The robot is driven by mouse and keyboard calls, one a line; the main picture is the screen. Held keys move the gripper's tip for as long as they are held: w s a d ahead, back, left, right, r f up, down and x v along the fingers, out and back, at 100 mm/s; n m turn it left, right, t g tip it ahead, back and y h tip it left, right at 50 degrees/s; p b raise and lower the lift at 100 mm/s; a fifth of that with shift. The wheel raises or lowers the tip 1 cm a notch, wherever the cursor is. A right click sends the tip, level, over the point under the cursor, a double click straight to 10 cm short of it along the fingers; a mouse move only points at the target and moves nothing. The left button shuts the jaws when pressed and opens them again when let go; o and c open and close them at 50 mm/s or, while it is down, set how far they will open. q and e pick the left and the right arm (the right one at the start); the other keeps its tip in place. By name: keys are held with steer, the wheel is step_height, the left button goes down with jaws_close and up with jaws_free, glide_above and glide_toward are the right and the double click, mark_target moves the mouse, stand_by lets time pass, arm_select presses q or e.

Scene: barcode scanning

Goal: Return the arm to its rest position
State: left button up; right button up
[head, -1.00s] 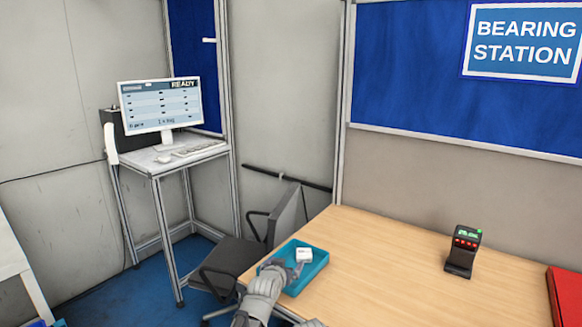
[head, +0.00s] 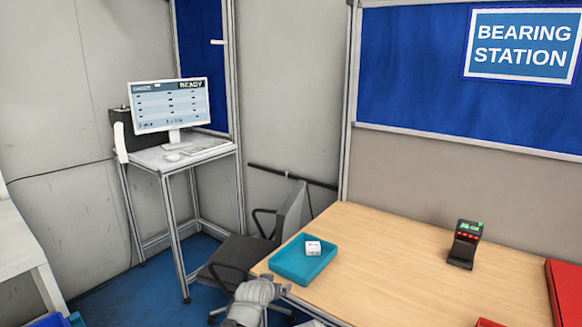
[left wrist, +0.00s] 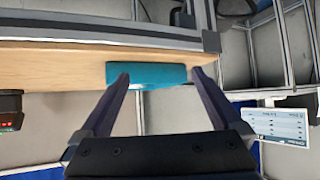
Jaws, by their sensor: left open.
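My left arm shows at the bottom of the head view, at the table's front left edge, below the blue tray. The teal-blue tray (head: 285,277) lies on the wooden table and also shows in the left wrist view (left wrist: 147,74). My right gripper is not in view.
A black scanner (head: 465,244) with a green light stands on the wooden table (head: 400,270). A red bin (head: 565,290) is at the right edge. An office chair (head: 240,255) stands left of the table, near a desk with a monitor (head: 172,105). The table's middle is clear.

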arm_select(q)
steer(key=s+a+f+n+g+y, duration=0.1)
steer(key=s+a+f+g, duration=0.25)
steer(key=s, duration=0.45)
steer(key=s+a+f+g, duration=0.3)
steer(key=s+a, duration=0.1)
steer(key=s, duration=0.3)
steer(key=s+a+f+n+g+y, duration=0.1)
steer(key=s+a+f+g, duration=0.25)
steer(key=s, duration=0.45)
steer(key=s+d+r+m+g+y+p, duration=0.1)
steer(key=s+d, duration=0.4)
steer(key=d, duration=0.5)
steer(key=r+m, duration=0.1)
steer(key=m, duration=0.1)
steer(key=shift+s+d+m+y, duration=0.15)
steer(key=shift+s+m+y, duration=0.15)
steer(key=shift+s, duration=0.1)
